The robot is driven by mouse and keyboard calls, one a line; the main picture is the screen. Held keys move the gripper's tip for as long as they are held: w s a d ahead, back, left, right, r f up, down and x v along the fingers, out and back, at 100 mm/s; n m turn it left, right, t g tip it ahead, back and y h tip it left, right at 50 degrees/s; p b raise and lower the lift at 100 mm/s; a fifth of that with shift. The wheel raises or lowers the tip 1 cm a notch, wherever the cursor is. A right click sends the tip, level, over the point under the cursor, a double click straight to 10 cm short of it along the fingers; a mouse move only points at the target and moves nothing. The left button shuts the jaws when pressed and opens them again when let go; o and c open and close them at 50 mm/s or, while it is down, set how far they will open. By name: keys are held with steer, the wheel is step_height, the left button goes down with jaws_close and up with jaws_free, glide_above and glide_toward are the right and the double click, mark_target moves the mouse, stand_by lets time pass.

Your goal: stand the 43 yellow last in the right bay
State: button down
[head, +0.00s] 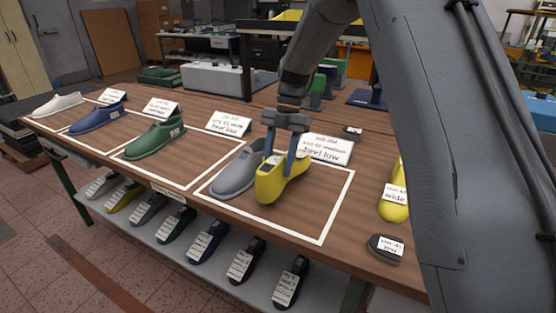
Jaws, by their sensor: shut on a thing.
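My gripper (284,157) points down and is shut on a yellow last (275,189) at its upper part. The last is upright, inside the outline of the right bay (318,232), right beside a grey last (236,174). I cannot tell whether its sole touches the table. Its size mark is not readable. A white card (326,150) stands behind the bay and seems to read "heel low". Another yellow last (393,206), with a label that reads "wide", is at the right, partly hidden by my arm.
Bays to the left hold a green last (155,140), a blue last (97,118) and a white last (58,104), with cards behind. A dark labelled piece (385,248) lies near the front right. Several labelled lasts lie on the lower shelf (150,232). The bay's front right is bare.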

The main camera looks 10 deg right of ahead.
steer(key=shift+f+b, duration=0.6)
steer(key=shift+f, duration=0.9)
steer(key=shift+f, duration=0.2)
steer(key=c, duration=0.9)
jaws_free()
steer(key=b+v, duration=0.2)
steer(key=v, duration=0.6)
steer(key=shift+f, duration=0.1)
